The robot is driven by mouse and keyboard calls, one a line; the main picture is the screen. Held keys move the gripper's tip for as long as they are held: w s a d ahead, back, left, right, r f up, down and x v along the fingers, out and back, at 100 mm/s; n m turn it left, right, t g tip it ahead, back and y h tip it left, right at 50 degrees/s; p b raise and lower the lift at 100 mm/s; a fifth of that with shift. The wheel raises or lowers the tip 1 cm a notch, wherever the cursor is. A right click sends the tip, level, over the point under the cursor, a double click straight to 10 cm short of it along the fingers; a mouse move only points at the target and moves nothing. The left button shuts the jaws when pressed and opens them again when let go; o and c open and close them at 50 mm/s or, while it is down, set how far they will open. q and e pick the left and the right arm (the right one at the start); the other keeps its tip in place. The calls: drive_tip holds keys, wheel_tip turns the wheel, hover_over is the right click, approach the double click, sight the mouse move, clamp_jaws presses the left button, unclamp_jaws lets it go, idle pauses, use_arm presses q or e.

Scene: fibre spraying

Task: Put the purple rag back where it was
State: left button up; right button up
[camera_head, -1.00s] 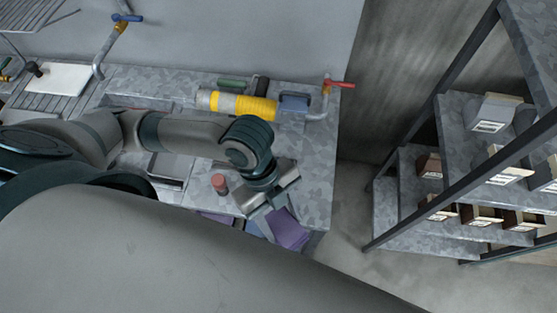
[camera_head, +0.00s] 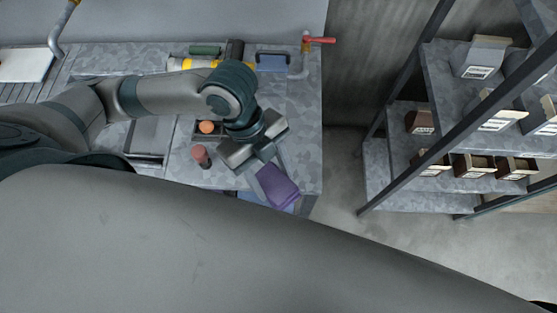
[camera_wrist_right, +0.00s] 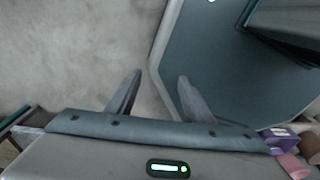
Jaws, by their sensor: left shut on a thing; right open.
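The purple rag (camera_head: 278,188) is at the near right end of the grey worktop in the head view, its lower edge close to my large arm link. My left gripper (camera_head: 264,170) is shut on the rag's upper edge, pointing down. I cannot tell whether the rag touches the surface below. My right gripper (camera_wrist_right: 156,90) shows in the right wrist view, fingers apart and empty, above the floor. A small purple thing (camera_wrist_right: 280,134) is at that view's right edge; I cannot tell if it is the rag.
A reddish cylinder (camera_head: 201,156) stands left of my left gripper. An orange round thing (camera_head: 207,127) sits in a dark tray. A red-handled tap (camera_head: 305,50) and a blue box (camera_head: 272,61) are behind. A shelf with boxes (camera_head: 425,121) stands right, beyond open floor.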

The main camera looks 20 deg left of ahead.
sight(275, 164)
use_arm(q)
drive_tip(key=w+f+b, duration=0.1)
drive_tip(key=b, duration=0.2)
drive_tip(key=shift+w+a+f, duration=0.2)
drive_tip(key=shift+w+f, duration=0.15)
drive_tip(key=w, duration=0.1)
drive_tip(key=f, duration=0.1)
drive_tip(key=w+b, duration=0.1)
drive_tip(key=shift+w+a+f, duration=0.15)
drive_tip(key=shift+w+a, duration=0.1)
drive_tip(key=shift+w, duration=0.1)
drive_tip(key=w, duration=0.1)
drive_tip(key=w+f+p, duration=0.1)
drive_tip(key=w, duration=0.1)
drive_tip(key=shift+w+a+f, duration=0.3)
drive_tip(key=shift+a+f, duration=0.05)
drive_tip(key=shift+w+f, duration=0.3)
use_arm(e)
drive_tip(key=f, duration=0.1)
drive_tip(key=d+f, duration=0.1)
drive_tip(key=f, duration=0.1)
drive_tip(key=shift+w+d+f, duration=0.1)
drive_tip(key=shift+f, duration=0.2)
use_arm(q)
drive_tip(key=shift+f+p, duration=0.1)
drive_tip(key=shift+p, duration=0.2)
